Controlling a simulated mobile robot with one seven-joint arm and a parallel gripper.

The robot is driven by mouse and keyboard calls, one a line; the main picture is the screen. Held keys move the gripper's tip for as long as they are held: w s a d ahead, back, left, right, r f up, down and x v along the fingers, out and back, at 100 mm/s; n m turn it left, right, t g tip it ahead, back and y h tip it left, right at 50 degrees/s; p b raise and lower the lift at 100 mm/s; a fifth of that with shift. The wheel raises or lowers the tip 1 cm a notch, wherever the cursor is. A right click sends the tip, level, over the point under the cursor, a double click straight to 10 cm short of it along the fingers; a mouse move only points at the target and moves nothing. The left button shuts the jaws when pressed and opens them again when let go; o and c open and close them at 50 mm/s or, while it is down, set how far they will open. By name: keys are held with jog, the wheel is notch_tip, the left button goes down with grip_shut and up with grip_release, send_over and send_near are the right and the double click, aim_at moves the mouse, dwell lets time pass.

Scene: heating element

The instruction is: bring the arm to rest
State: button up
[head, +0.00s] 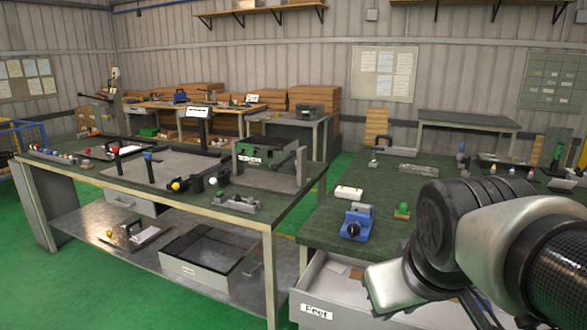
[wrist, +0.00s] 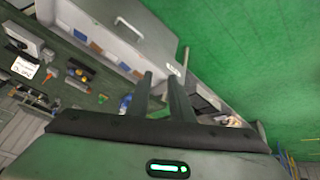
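My arm (head: 475,235) reaches in at the lower right of the head view, bent, over the front of the right green-topped workbench (head: 335,225). My gripper is not clearly visible in the head view. In the wrist view my gripper (wrist: 162,80) shows two dark fingers standing apart, with a gap and nothing held between them. The wrist view is tilted, with the green floor (wrist: 250,60) filling the upper right.
An open drawer labelled "Feet" (head: 317,311) juts from the right bench, close to my arm. A long workbench (head: 120,190) stands to the left.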

jog(key=s+r+m+p, duration=0.2)
jog(key=s+r+p, duration=0.1)
jog(key=r+p, duration=1.1)
jog(key=shift+s+a+r+y+p, duration=0.2)
jog(key=shift+a+y+p, duration=0.2)
jog(key=shift+p, duration=0.5)
